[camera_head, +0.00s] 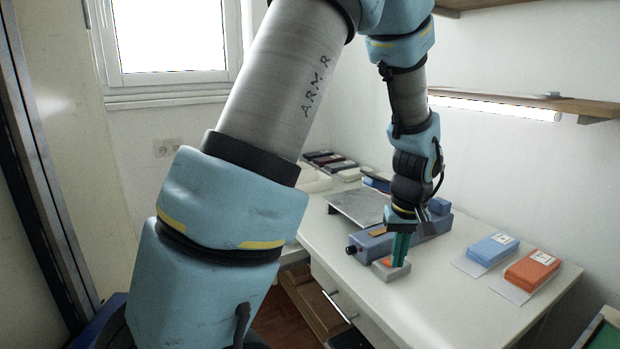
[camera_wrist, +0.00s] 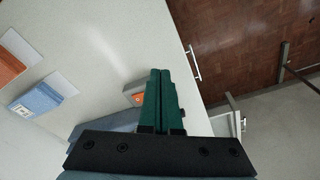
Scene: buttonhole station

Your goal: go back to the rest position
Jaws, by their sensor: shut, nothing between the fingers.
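My gripper (camera_head: 398,252) points down over the front part of the white table (camera_head: 450,310), its green fingers shut together with nothing between them. In the wrist view the closed green fingers (camera_wrist: 160,80) show side by side. Just by the fingertips is a small grey block with an orange top (camera_head: 391,270). It also shows beside the fingers in the wrist view (camera_wrist: 137,97). I cannot tell whether the fingertips touch it.
A blue-grey device (camera_head: 368,246) stands right behind the gripper, with a grey plate (camera_head: 358,207) beyond. Blue (camera_head: 492,250) and orange (camera_head: 532,270) stacks lie on white sheets to the right. A shelf (camera_head: 560,103) with a lamp hangs on the wall. The table's right front is clear.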

